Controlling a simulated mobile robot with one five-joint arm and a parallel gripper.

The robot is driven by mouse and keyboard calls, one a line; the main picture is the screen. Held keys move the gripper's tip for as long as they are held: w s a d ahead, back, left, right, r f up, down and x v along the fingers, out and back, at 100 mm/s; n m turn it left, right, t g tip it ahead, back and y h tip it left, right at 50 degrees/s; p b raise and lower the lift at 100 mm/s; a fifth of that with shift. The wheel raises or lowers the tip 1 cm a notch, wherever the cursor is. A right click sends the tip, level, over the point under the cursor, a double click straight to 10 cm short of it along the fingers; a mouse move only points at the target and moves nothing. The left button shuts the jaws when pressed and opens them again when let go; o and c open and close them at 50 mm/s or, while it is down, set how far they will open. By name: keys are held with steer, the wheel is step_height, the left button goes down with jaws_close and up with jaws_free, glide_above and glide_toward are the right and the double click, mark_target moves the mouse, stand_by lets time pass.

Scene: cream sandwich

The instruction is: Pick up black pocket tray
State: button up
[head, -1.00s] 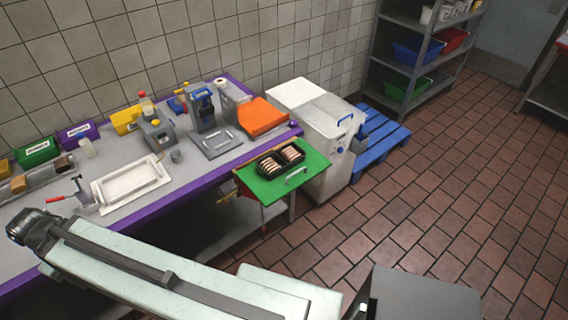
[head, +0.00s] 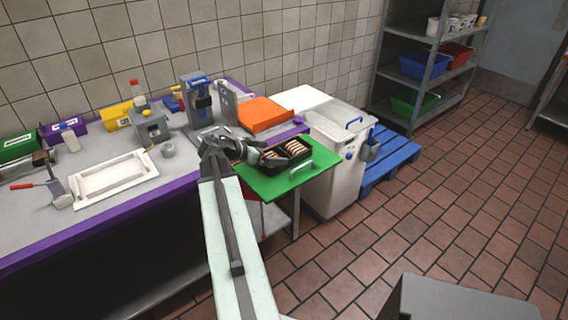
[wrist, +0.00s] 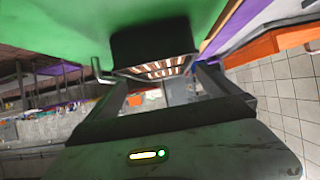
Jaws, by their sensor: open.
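The black pocket tray (head: 291,163) sits on the green board at the right end of the counter, with sliced, pale-edged pieces in its pockets. In the head view my gripper (head: 243,150) is at the left side of the tray and hides part of it. In the wrist view the tray (wrist: 150,46) lies straight ahead, its dark wall and the slices showing. My gripper (wrist: 163,88) is open, with one finger on each side of the view towards the tray. I cannot tell whether a finger touches it.
A white bin unit (head: 335,165) is to the right. The floor in front is clear.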

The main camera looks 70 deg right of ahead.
mark_target(284, 153)
steer(key=shift+b+x, duration=0.6)
steer(key=shift+x, duration=0.45)
steer(key=shift+b+x, duration=1.15)
steer(key=shift+x, duration=1.6)
steer(key=shift+w, duration=0.15)
steer(key=c, duration=1.1)
